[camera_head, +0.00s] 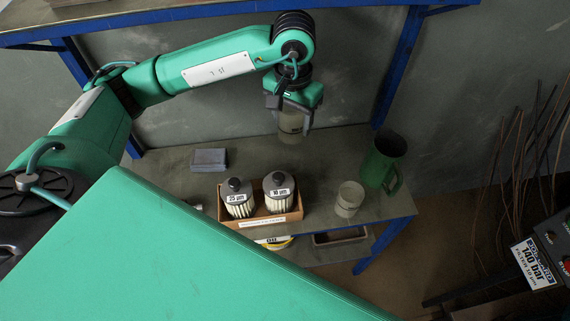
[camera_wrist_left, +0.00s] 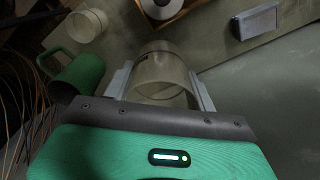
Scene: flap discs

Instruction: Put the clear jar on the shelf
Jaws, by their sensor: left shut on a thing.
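The clear jar (camera_head: 291,122) is held in my left gripper (camera_head: 291,112), above the rear part of the bench. In the left wrist view the jar (camera_wrist_left: 162,75) sits between the two pale fingers of the gripper (camera_wrist_left: 162,88), which is shut on it. A shelf (camera_head: 160,14) with a blue frame runs along the top of the head view, higher than the bench. A second clear jar (camera_head: 349,198) stands on the bench near its right end. It also shows in the left wrist view (camera_wrist_left: 86,25). My right gripper is not in view.
The bench (camera_head: 330,150) carries a box (camera_head: 262,219) with two filters, a green jug (camera_head: 382,162) and a grey block (camera_head: 209,159). Blue posts (camera_head: 400,65) support the shelf. A lower tray (camera_head: 340,236) sits under the bench. Thin rods and a pressure panel (camera_head: 535,262) are at right.

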